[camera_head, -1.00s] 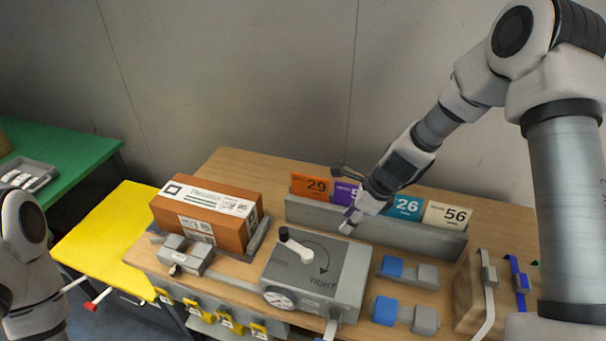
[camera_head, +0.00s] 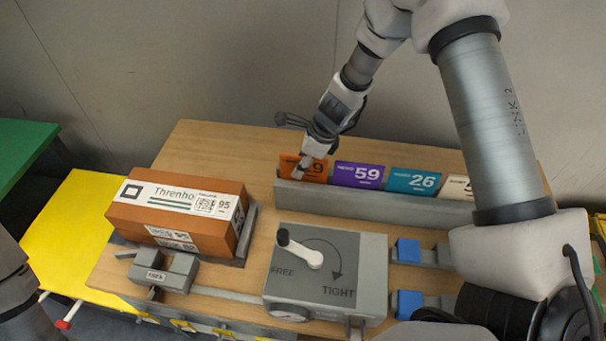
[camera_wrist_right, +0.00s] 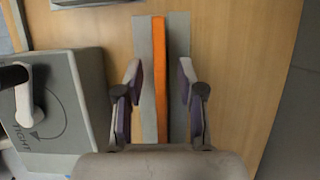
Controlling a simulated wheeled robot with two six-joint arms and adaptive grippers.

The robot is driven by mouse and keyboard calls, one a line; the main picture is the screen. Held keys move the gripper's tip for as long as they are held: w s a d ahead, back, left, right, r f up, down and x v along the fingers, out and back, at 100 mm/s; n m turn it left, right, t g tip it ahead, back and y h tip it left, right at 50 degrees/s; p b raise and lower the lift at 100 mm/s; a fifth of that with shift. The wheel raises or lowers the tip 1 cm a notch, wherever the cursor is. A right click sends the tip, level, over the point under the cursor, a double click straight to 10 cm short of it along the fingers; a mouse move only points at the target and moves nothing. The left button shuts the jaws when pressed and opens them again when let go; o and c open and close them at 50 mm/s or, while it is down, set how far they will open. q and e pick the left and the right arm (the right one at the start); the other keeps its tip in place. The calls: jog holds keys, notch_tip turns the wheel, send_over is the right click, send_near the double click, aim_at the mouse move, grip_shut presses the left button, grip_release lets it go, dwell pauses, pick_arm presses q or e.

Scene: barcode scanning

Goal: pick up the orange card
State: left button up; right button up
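The orange card (camera_head: 290,167) stands upright in a grey slotted rack (camera_head: 370,203), at its left end. My right gripper (camera_head: 304,168) is over the card and hides part of its face and number. In the right wrist view the card (camera_wrist_right: 160,70) shows from above as a thin orange strip between the rack's grey walls (camera_wrist_right: 145,40). The right gripper's two fingers (camera_wrist_right: 158,88) are open, one on each side of the strip, with a gap on both sides. My left arm shows at the left edge, but its gripper is out of the frame.
A purple card (camera_head: 358,175), a teal card (camera_head: 412,182) and a cream card (camera_head: 456,187) stand to the right in the rack. A grey box with a lever (camera_head: 328,265) is in front. A brown parcel (camera_head: 180,210) lies left. Bare wood (camera_head: 215,150) is behind the parcel.

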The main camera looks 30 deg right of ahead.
jog(key=shift+w+a+f, duration=0.1)
jog(key=shift+w+f, duration=0.25)
jog(key=shift+f, duration=0.05)
jog(key=shift+s+r, duration=0.15)
jog(key=shift+s, duration=0.2)
jog(key=shift+w+f, duration=0.2)
jog(key=shift+f, duration=0.15)
jog(key=shift+s, duration=0.1)
grip_shut()
